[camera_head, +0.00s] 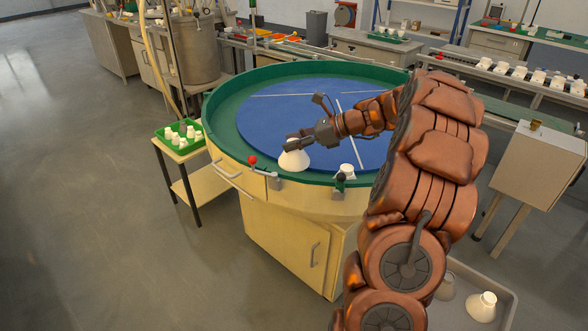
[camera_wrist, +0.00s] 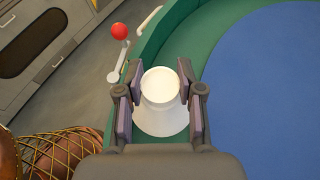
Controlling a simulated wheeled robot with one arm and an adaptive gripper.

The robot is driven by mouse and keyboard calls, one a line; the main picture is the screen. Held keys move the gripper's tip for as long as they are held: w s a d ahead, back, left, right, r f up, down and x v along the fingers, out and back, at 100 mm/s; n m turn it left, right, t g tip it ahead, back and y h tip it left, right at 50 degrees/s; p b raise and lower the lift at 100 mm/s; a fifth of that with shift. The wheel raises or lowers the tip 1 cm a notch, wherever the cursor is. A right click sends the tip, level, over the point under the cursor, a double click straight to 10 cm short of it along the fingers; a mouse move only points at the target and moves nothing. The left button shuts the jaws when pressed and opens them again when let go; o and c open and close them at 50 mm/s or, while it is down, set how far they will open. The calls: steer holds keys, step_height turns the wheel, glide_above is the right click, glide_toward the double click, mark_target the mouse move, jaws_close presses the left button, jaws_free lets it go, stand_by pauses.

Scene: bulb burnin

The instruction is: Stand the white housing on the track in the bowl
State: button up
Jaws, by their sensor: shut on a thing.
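The white housing (camera_head: 294,160), a flared cone with a narrower round top, is in my gripper (camera_head: 296,142) at the near side of the bowl. In the wrist view the housing (camera_wrist: 160,118) sits upright between both fingers of my gripper (camera_wrist: 158,92), wide end down. The bowl (camera_head: 222,120) is a large round one with a green rim and a blue disc (camera_head: 270,115) in it. The green track (camera_wrist: 187,45) runs between wall and disc. The housing is over the track near the wall; whether its base touches cannot be told.
A red-knobbed lever (camera_head: 253,161) is on the bowl's near outside. A small white piece (camera_head: 347,170) is at the near rim, right of the housing. A green tray (camera_head: 179,141) of white parts stands left. More white housings (camera_head: 482,307) lie in a grey tray lower right.

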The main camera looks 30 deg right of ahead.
mark_target(294, 160)
step_height(294, 160, down, 7)
steer(key=shift+r, duration=0.2)
stand_by(0.3)
steer(key=o, duration=1.2)
steer(key=shift+c, duration=0.2)
steer(key=shift+r, duration=0.1)
steer(key=v, duration=1.2)
